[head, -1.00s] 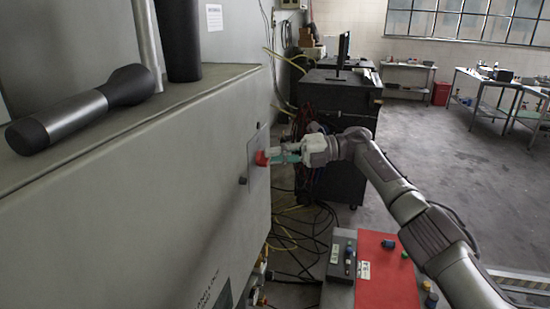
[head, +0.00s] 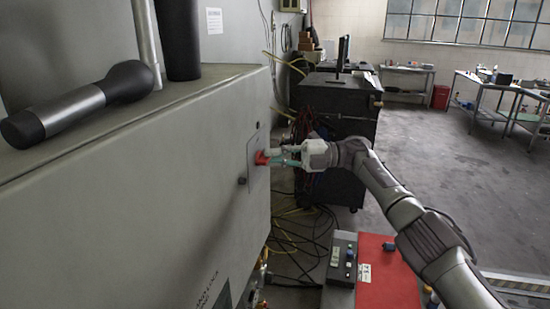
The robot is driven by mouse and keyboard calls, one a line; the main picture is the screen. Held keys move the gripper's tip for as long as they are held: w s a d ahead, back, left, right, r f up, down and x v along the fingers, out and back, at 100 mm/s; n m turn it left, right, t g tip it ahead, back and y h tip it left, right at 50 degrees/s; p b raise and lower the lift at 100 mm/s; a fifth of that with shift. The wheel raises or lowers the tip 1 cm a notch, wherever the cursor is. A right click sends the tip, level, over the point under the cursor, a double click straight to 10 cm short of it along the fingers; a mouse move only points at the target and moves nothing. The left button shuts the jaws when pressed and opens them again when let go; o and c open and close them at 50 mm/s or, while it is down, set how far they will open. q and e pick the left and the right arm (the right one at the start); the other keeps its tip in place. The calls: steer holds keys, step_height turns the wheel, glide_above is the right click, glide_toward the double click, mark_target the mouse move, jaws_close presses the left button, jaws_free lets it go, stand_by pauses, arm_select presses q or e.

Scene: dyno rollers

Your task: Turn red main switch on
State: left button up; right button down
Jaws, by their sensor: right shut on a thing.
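The red main switch (head: 262,158) sits on a small grey plate (head: 251,185) on the side of the large grey machine cabinet (head: 130,215). My right gripper (head: 272,157) reaches it from the right, with its fingers around the red knob. It is shut on the switch. The fingers cover part of the knob, and I cannot read its exact angle. A small dark knob (head: 242,181) is on the plate's lower left. My left gripper is not in view.
A black cabinet (head: 340,110) with a monitor (head: 343,52) stands behind my right gripper. Loose cables (head: 305,235) lie on the floor beside the machine. A control box (head: 342,257) and a red panel (head: 385,275) are below my right arm. Open floor lies to the right.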

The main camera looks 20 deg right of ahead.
steer(key=c, duration=1.2)
jaws_free()
steer(key=shift+d, duration=0.1)
steer(key=s+d, duration=0.1)
steer(key=d, duration=0.6)
steer(key=shift+s+d, duration=0.15)
steer(key=shift+s, duration=0.05)
